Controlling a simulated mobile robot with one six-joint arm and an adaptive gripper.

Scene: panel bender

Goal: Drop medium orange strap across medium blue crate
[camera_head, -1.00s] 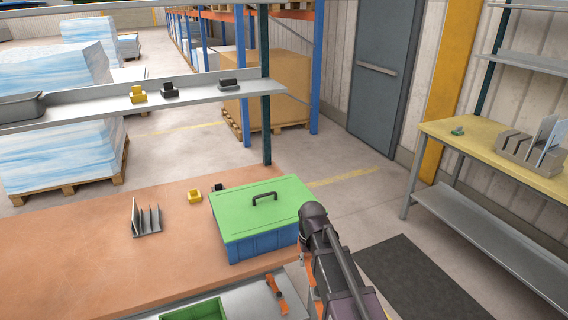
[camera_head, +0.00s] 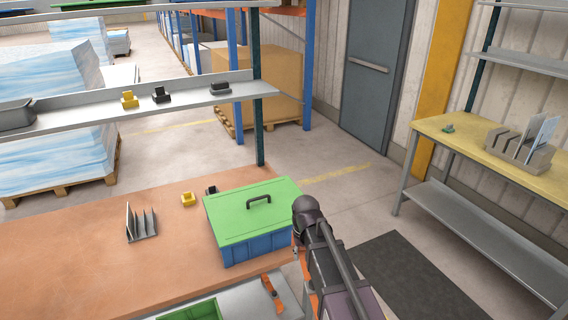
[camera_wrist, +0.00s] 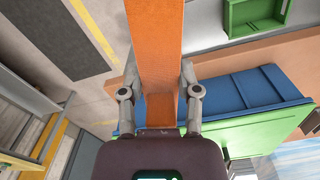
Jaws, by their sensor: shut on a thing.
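The medium blue crate (camera_head: 262,246) stands on the brown tabletop with a green lid (camera_head: 235,220) closed on it; the lid has a dark handle. In the wrist view the crate (camera_wrist: 250,92) and its lid (camera_wrist: 265,128) lie to the right of my gripper. My gripper (camera_wrist: 158,78) is shut on an orange strap (camera_wrist: 156,40), a broad flat band that runs up out of the wrist picture. In the head view my arm hides most of the gripper, just right of the crate; an orange edge shows beside it. The strap is not across the lid.
Another orange piece (camera_head: 271,294) lies on a grey surface in front of the crate, near a green tray (camera_head: 195,312). A grey slotted rack (camera_head: 142,226) and a yellow block (camera_head: 188,199) stand left of the crate. A shelf (camera_head: 180,100) spans behind.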

